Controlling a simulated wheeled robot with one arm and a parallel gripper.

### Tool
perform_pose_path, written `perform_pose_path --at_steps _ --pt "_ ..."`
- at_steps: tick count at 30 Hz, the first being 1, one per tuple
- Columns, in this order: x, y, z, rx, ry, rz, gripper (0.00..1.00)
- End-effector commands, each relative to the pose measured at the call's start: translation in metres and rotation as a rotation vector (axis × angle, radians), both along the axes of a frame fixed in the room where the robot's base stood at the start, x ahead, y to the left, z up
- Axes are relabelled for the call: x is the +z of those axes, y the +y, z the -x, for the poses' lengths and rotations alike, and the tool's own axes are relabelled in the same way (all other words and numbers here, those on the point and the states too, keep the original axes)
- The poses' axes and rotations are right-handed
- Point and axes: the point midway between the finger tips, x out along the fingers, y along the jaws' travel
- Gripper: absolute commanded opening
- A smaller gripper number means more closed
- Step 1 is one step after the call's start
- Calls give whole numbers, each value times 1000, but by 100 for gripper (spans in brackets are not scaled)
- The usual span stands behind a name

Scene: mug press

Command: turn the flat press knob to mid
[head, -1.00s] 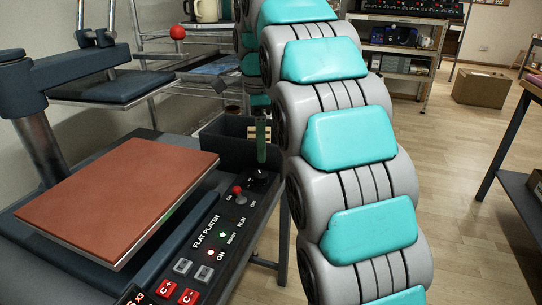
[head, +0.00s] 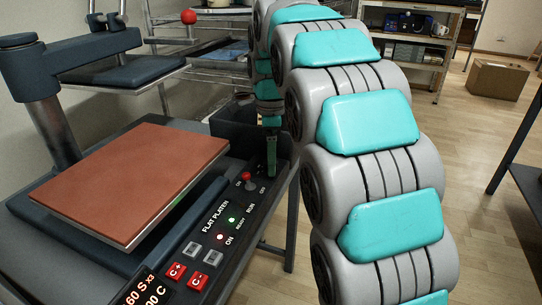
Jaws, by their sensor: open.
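The flat press control panel (head: 207,241) runs along the right side of the press, marked FLAT PLATEN, with a red-tipped toggle switch (head: 247,178) near its far end. My gripper (head: 271,168) points down over the far end of the panel, just right of the toggle. I see it nearly edge-on as one dark green finger; its jaws are open. The black knob is at that spot, hidden or lost in the dark behind the finger, so its pointer cannot be read. I cannot tell whether the fingers touch it.
The brown flat platen (head: 135,180) lies left of the panel. A dark bin (head: 232,127) stands just beyond the panel's far end. The red ball-ended handle (head: 188,17) of the press is farther back. A cardboard box (head: 497,83) is on the floor at right.

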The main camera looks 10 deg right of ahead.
Motion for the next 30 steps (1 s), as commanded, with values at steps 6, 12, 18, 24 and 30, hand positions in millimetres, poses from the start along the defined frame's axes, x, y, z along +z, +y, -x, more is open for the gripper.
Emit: perform_pose_path --at_steps 6,12,18,24,30 --pt "0 0 0 0 -1 0 74" --pt "0 0 0 0 -1 -1 55" --pt "0 0 0 0 -1 -1 33" --pt "0 0 0 0 -1 -1 10" --pt "0 0 0 0 -1 -1 0"
